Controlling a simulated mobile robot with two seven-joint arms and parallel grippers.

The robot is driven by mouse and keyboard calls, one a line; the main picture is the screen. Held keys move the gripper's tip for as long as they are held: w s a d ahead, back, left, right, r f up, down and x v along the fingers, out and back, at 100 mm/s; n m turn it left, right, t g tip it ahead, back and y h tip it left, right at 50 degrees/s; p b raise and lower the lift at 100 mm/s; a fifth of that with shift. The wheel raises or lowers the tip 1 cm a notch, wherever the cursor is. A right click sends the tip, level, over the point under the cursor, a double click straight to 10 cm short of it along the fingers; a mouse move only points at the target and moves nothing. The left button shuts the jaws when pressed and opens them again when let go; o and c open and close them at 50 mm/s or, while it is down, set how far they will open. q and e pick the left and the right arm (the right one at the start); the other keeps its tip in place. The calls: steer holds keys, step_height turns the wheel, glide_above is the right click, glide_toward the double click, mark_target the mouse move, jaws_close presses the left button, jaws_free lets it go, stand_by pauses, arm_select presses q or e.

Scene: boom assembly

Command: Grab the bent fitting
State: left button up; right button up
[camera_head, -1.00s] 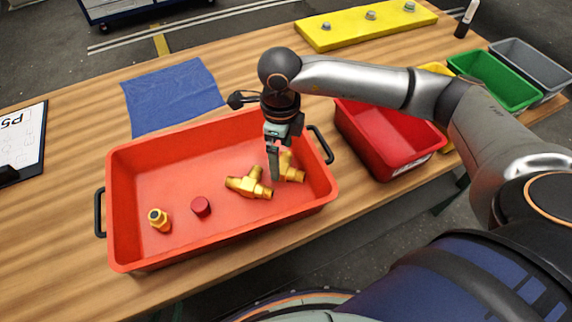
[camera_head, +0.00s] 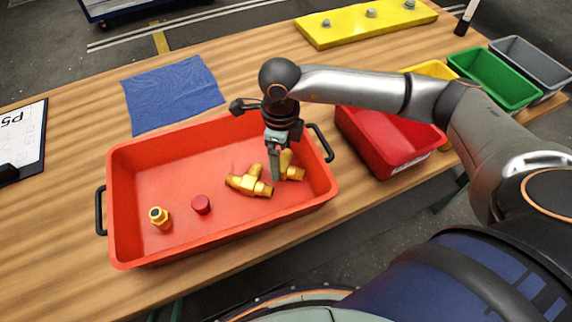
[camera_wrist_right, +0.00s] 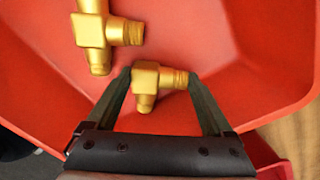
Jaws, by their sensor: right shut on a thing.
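The bent fitting (camera_head: 294,173) is a brass elbow at the right end of the orange-red tray (camera_head: 190,235). My right gripper (camera_head: 277,174) points down into the tray and partly hides the fitting in the head view. In the right wrist view, the bent fitting (camera_wrist_right: 146,86) sits between the two fingers of the gripper (camera_wrist_right: 160,78), which are shut on it across its length. I cannot tell whether it is clear of the tray floor. A brass tee fitting (camera_head: 249,182) lies just left of it; it also shows in the wrist view (camera_wrist_right: 93,32). My left gripper is not in view.
A red bin (camera_head: 380,140) stands right of the tray, with green (camera_head: 510,95) and grey bins beyond. A blue cloth (camera_head: 172,95) lies behind.

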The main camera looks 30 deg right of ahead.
steer(key=shift+c, duration=1.4)
